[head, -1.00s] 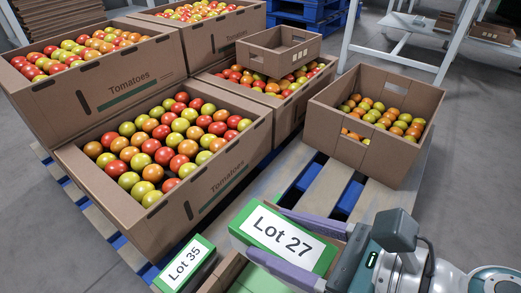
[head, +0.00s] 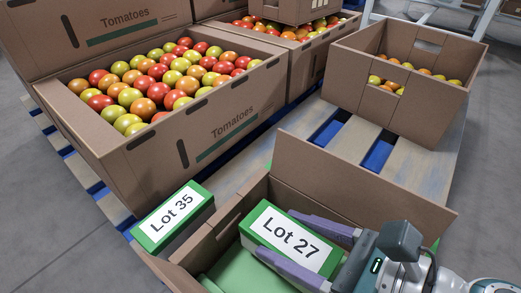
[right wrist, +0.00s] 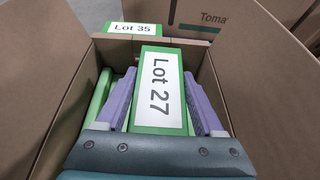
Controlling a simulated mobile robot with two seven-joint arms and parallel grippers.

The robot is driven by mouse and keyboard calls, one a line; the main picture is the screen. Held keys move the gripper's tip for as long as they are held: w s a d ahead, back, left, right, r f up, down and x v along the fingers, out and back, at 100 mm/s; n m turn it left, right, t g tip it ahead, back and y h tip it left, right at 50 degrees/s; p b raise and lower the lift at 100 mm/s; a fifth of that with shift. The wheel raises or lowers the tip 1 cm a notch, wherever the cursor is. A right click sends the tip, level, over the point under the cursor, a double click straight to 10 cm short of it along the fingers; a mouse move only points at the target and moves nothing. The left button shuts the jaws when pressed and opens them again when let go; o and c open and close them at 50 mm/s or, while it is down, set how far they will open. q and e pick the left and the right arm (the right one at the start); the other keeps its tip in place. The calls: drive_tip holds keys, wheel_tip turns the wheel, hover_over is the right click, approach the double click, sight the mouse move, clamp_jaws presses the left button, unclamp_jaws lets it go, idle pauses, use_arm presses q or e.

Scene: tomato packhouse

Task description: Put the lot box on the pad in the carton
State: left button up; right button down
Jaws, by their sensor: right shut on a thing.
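The lot box labelled Lot 27 (head: 291,240) is green with a white label. My right gripper (head: 300,247) is shut on it, one purple finger on each side. The box is between the walls of the open brown carton (head: 350,180) at the front of the pallet; it also shows in the right wrist view (right wrist: 160,88). The light green pad (head: 232,272) shows in the carton beside the box, partly hidden by box and gripper. I cannot tell whether the box touches the pad. My left gripper is out of view.
Another green box, Lot 35 (head: 172,216), stands just outside the carton's left wall. A large tomato carton (head: 215,125) is behind it. A smaller carton of tomatoes (head: 395,110) stands at the back right. Bare pallet slats (head: 425,165) lie between.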

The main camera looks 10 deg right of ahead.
wheel_tip(320, 180, down, 3)
drive_tip(key=shift+r+b, duration=0.1)
drive_tip(key=shift+b, duration=0.7)
drive_tip(key=shift+r, duration=0.15)
drive_tip(key=shift+f, duration=0.2)
unclamp_jaws()
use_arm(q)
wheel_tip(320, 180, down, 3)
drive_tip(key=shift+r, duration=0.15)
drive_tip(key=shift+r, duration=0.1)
use_arm(e)
drive_tip(key=shift+r, duration=0.1)
drive_tip(key=shift+r+p, duration=0.2)
drive_tip(key=shift+p, duration=0.15)
use_arm(q)
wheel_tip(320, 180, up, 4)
drive_tip(key=p, duration=0.4)
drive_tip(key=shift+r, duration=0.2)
use_arm(e)
drive_tip(key=v, duration=1.2)
drive_tip(key=shift+f, duration=0.2)
